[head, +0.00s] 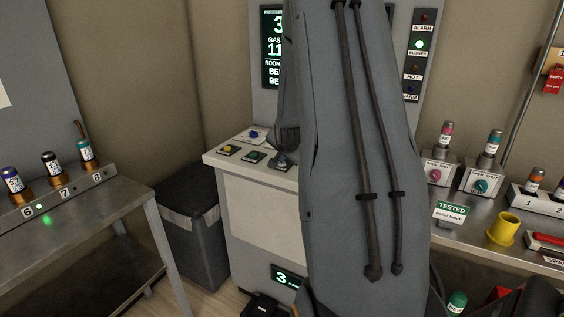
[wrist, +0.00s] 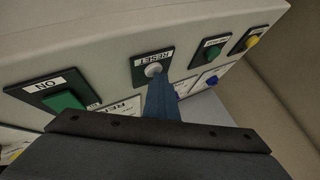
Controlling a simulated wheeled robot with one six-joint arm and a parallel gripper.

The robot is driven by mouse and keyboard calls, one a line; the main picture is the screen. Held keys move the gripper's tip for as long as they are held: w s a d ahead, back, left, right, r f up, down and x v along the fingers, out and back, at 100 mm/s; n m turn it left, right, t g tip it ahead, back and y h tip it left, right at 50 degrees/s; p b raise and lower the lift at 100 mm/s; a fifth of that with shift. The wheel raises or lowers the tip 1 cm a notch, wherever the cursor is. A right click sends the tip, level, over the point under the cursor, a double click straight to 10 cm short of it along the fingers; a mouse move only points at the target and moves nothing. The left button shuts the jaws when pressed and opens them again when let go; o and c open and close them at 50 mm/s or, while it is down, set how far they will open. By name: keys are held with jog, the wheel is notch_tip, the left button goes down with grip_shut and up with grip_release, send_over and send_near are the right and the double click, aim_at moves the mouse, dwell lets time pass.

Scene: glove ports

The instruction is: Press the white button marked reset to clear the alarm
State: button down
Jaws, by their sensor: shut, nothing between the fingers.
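The white reset button (wrist: 153,70) sits on a dark square plate with a white RESET label, upside down in the wrist view. My gripper (wrist: 158,84) is shut and empty. Its narrow blue fingers point at the button and their tips appear at its lower edge. I cannot tell whether they touch it.
A large green ON button (wrist: 63,101) lies left of reset in the wrist view. A small green button (wrist: 211,53) and a yellow button (wrist: 252,41) lie right. Blue controls (wrist: 212,80) sit near the fingers. A dark bin (head: 190,225) stands left of the console.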

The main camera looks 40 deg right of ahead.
aim_at(282, 165)
jog(key=shift+s+a, duration=0.1)
jog(key=shift+s, duration=0.05)
notch_tip(282, 165, up, 6)
jog(key=p, duration=0.4)
jog(key=shift+r, duration=0.15)
dwell(0.9)
jog(key=s+a+f+n+g+y+b, duration=0.15)
jog(key=s+a+n, duration=0.25)
jog(key=a, duration=0.6)
jog(key=s+a+f+n+g+y+b, duration=0.1)
jog(key=s+a+f+n, duration=0.3)
jog(key=a, duration=0.6)
jog(key=s+a+r+n+g+y+b, duration=0.1)
jog(key=s+a+n+g+y, duration=0.3)
jog(key=a, duration=0.6)
jog(key=s+a+f+n+h, duration=0.1)
jog(key=s+a, duration=0.2)
jog(key=s, duration=0.2)
jog(key=s+a+n+b, duration=0.1)
jog(key=s+a+n, duration=0.1)
jog(key=s+a, duration=0.2)
jog(key=s, duration=0.2)
jog(key=shift+s+f+h, duration=0.3)
jog(key=shift+f+h, duration=0.05)
jog(key=shift+f, duration=0.05)
